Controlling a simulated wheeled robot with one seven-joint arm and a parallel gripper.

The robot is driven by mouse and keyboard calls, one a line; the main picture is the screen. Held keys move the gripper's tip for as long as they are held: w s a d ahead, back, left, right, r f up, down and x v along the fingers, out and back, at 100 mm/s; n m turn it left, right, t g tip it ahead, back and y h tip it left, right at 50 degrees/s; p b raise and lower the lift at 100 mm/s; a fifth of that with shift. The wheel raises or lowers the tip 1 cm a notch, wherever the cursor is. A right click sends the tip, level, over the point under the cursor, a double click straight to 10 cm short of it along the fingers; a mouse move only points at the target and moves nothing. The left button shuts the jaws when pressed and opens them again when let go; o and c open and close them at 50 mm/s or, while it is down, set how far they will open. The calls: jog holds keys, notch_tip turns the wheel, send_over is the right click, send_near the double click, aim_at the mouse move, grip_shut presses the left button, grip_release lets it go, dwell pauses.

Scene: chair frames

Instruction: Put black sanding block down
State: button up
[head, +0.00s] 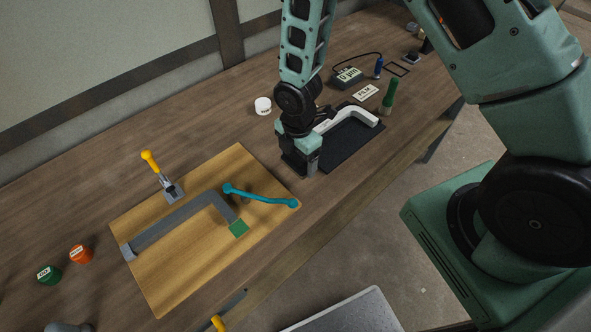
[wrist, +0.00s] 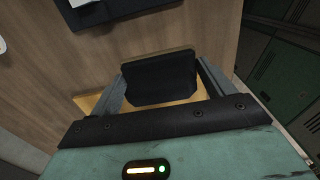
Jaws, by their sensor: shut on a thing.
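The black sanding block (wrist: 160,80) sits between the two grey fingers of my gripper (wrist: 163,76) in the wrist view. In the head view my gripper (head: 301,165) points down over the wooden bench (head: 205,130), between the light wooden board (head: 165,285) and the black mat (head: 340,155). It is close to the board's right corner. The block shows there only as a dark shape, partly hidden by the fingers. I cannot tell whether it touches the bench.
A grey bent frame part (head: 170,230), a teal bar (head: 260,197) and a yellow-handled clamp (head: 162,175) are on the board. A white curved part (head: 357,113) lies on the mat. A white jar (head: 263,105) and green bottle (head: 389,95) stand nearby.

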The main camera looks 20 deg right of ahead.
aim_at(298, 170)
jog(key=shift+f+p, duration=0.65)
jog(key=shift+f, duration=2)
jog(key=shift+f, duration=0.15)
jog(key=o, duration=1)
jog(key=shift+o, duration=0.2)
notch_tip(298, 170, up, 12)
jog(key=b, duration=0.3)
jog(key=s+a+r+m, duration=0.3)
jog(key=s+r+m, duration=0.4)
jog(key=s+r, duration=0.2)
jog(key=s+a+r+m, duration=0.3)
jog(key=s+r+m, duration=0.3)
jog(key=s+r, duration=0.3)
jog(key=shift+s+a+m+y, duration=0.15)
jog(key=shift+s+m+y, duration=0.2)
jog(key=shift+s, duration=0.7)
